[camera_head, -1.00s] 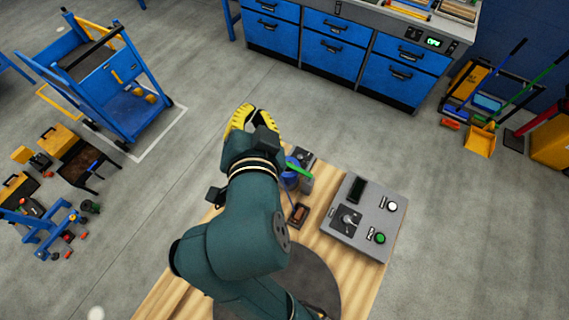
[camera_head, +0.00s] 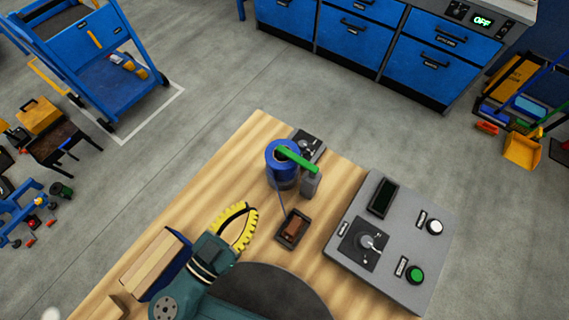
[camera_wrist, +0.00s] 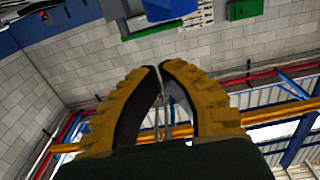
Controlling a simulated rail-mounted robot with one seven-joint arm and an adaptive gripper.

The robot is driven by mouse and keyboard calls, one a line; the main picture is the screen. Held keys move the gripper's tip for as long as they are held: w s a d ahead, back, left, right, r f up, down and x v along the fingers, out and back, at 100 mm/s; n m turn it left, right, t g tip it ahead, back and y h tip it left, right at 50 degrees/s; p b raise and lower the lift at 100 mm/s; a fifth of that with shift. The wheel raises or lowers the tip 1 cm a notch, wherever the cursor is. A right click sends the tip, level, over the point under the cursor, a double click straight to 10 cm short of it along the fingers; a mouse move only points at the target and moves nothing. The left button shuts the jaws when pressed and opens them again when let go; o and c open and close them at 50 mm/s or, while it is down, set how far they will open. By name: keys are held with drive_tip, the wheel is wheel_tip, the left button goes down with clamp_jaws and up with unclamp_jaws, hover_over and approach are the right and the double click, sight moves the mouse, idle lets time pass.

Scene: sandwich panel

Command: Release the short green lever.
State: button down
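The short green lever (camera_head: 299,160) lies slanted over the top of a blue cylinder (camera_head: 283,168) on the wooden table. Its lower right end meets a grey post (camera_head: 311,186). My gripper (camera_head: 243,207), with yellow ribbed fingers, is left of and nearer than the lever, clearly apart from it. In the wrist view my gripper's fingers (camera_wrist: 161,67) curve together, with their tips almost meeting and nothing held. The lever does not show in the wrist view.
A grey control panel (camera_head: 338,246) with a knob and white and green buttons stands right of the lever. A small dark tray (camera_head: 282,239) lies in front. A box-like item (camera_head: 160,262) lies at left. The table's far left part is clear.

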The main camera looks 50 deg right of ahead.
sight(285, 167)
idle(0.3)
drive_tip(key=d+p, duration=0.1)
drive_tip(key=d, duration=1.3)
drive_tip(key=shift+w+d+p, duration=0.1)
drive_tip(key=shift+w+p, duration=0.1)
drive_tip(key=shift+p, duration=0.1)
